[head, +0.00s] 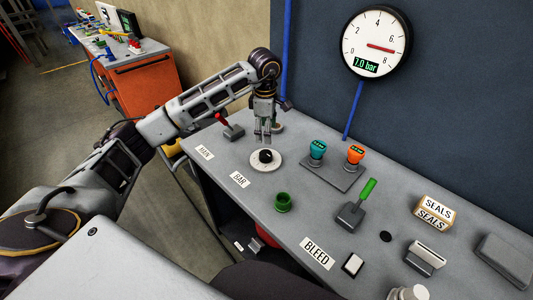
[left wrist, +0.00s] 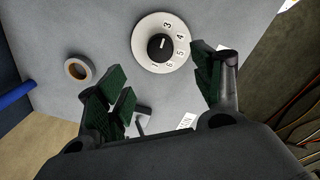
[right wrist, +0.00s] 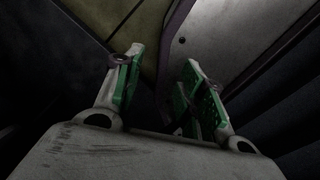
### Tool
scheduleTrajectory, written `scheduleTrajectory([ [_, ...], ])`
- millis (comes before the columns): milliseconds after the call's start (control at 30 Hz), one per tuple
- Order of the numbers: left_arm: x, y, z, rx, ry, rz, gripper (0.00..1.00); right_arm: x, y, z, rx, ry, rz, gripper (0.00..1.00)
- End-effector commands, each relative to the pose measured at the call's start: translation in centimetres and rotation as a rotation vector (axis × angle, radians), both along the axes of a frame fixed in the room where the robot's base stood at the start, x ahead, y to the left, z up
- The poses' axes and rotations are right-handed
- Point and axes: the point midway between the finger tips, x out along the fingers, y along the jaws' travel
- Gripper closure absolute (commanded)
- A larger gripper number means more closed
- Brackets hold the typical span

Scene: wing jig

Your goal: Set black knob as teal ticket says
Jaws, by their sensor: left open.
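The black knob (head: 265,156) sits on a round white dial (head: 256,164) on the grey bench, beside the BAR label. In the left wrist view the knob (left wrist: 160,42) has a white mark towards the right side of the numbered dial (left wrist: 145,28), near 4; the exact setting is hard to tell. My left gripper (head: 266,138) is open and empty, pointing down just above and behind the knob. My right gripper (right wrist: 163,60) is open and empty, away from the bench.
An orange piece (head: 355,154) stands beside the teal one. A gauge (head: 375,43) on the wall shows 7.0 bar.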

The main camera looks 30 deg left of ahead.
Motion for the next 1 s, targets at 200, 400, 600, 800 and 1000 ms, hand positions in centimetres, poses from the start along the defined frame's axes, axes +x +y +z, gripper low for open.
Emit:
scheduleTrajectory([
  [200,0.1,0.0,-2.6,0.0,0.003,-0.001,0.34,0.3,0.4,0.4,0.004,-0.004,-0.001,0.6],
  [400,0.2,0.0,-5.1,-0.001,0.003,-0.001,0.34,0.3,1.2,0.7,0.012,-0.004,-0.003,0.6],
  [600,0.4,0.1,-7.7,-0.001,0.004,-0.001,0.34,0.2,2.0,1.0,0.021,-0.003,-0.003,0.6],
  [800,0.5,0.1,-10.1,-0.001,0.003,0.0,0.34,-0.1,1.9,1.3,0.021,0.0,-0.002,0.6],
  [1000,0.6,0.1,-11.5,0.0,0.001,-0.001,0.34,-0.2,1.5,1.4,0.016,0.002,-0.001,0.6],
])
